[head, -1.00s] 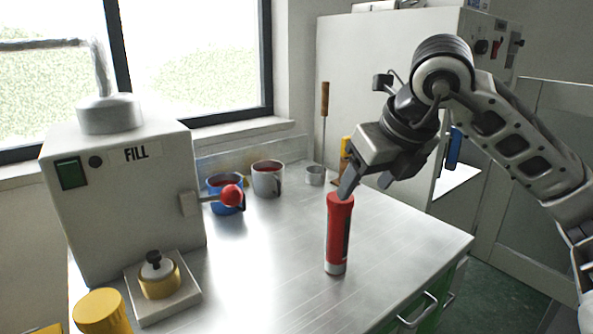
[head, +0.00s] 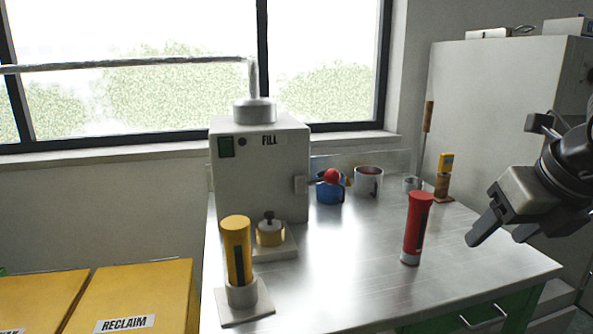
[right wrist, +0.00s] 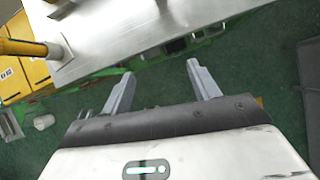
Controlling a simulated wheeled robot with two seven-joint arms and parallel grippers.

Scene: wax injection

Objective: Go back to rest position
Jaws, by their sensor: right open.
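My right gripper (head: 500,234) is open and empty at the right of the head view, beside the red flashlight-shaped cylinder and apart from it. In the right wrist view its two fingers (right wrist: 160,82) are spread, with only the green floor and the table edge beyond them. The red cylinder (head: 418,225) stands upright on the metal table (head: 340,290). My left gripper is not in view.
The FILL machine (head: 258,175) stands at the back left of the table. A yellow cylinder (head: 237,250) stands upright on a plate at the front left. A blue mug (head: 330,192) and grey mug (head: 368,181) stand behind. RECLAIM bin (head: 140,295) is at left.

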